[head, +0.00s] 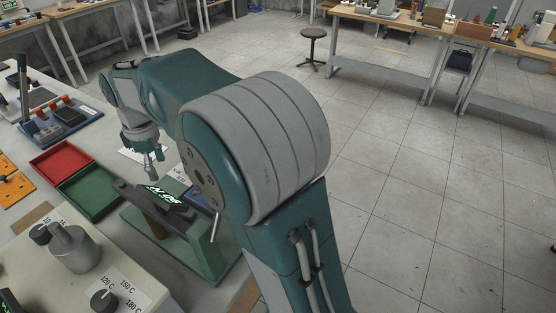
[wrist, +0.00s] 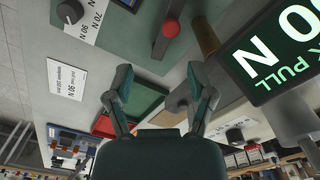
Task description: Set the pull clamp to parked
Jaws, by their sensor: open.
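In the head view my gripper (head: 150,172) points down, left of a green bench stand (head: 215,245) with a tilted dark readout (head: 165,196). In the wrist view its two fingers stand apart, nothing between them, with the gripper (wrist: 160,82) open. A readout panel (wrist: 268,58) with white digits and the word PULL fills the right side. A lever with a red knob (wrist: 171,28) and a brown cylinder (wrist: 207,38) lie beyond the fingertips. I cannot tell which part is the pull clamp or how it is set; my arm hides part of the stand in the head view.
Red (head: 62,160) and green (head: 92,190) trays lie left of the stand. A control box with a grey knob (head: 75,252) and dial (head: 103,300) stands in front. A black dial (wrist: 70,11) and a printed label (wrist: 68,80) show in the wrist view. Open floor lies right.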

